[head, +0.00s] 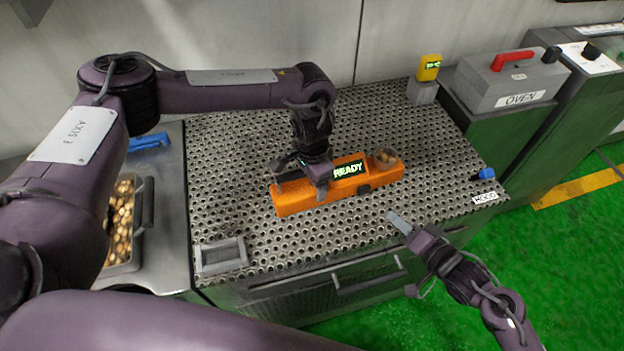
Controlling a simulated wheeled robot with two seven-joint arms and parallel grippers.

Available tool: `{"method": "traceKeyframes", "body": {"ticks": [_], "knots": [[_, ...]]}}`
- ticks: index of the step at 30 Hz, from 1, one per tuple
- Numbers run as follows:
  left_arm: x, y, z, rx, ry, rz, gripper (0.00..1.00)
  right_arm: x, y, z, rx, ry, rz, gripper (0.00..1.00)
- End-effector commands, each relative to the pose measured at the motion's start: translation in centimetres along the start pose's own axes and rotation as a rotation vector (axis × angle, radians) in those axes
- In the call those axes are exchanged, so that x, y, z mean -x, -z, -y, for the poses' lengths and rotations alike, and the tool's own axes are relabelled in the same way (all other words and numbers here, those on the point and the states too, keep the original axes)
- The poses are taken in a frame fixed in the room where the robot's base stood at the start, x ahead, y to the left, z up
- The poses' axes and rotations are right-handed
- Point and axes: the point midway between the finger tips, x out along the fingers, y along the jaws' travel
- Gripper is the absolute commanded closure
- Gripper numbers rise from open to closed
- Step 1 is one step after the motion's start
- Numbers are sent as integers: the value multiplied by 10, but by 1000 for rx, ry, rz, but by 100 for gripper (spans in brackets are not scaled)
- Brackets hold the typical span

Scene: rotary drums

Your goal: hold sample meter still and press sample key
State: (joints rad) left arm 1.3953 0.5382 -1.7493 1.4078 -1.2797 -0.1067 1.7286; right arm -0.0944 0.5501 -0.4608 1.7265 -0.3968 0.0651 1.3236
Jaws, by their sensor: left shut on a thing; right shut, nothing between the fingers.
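The orange sample meter (300,198) lies on the perforated bench top. Its small screen reads READY (349,169), and a small cup with brown contents (385,158) sits at its right end. A dark block (364,188) shows on its front side; I cannot tell if this is the sample key. My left gripper (298,178) comes down from above and is shut on the meter's left part, hiding some of it. My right gripper (398,222) is shut and empty, near the bench's front edge, to the right of and apart from the meter.
A grey tray (221,256) sits at the bench's front left. A yellow device (428,68) stands on a grey block at the back. A grey oven (510,80) with a red handle is at right. A container of brown pieces (122,220) is at left. The bench behind the meter is clear.

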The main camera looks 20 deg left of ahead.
Motion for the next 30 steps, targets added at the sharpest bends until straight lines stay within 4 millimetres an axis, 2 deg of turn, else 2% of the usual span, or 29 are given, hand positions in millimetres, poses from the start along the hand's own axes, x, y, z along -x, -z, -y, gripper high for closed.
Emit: {"method": "traceKeyframes", "body": {"ticks": [1,26,30], "knots": [[-5,-3,-2,2,-5,8,73,0,0,-1,0,0,0,100],[-6,-4,-2,1,-6,12,73,0,0,-1,0,0,0,100],[-6,-4,-2,1,-6,12,73,-4,-2,1,-43,-19,-14,100]]}}
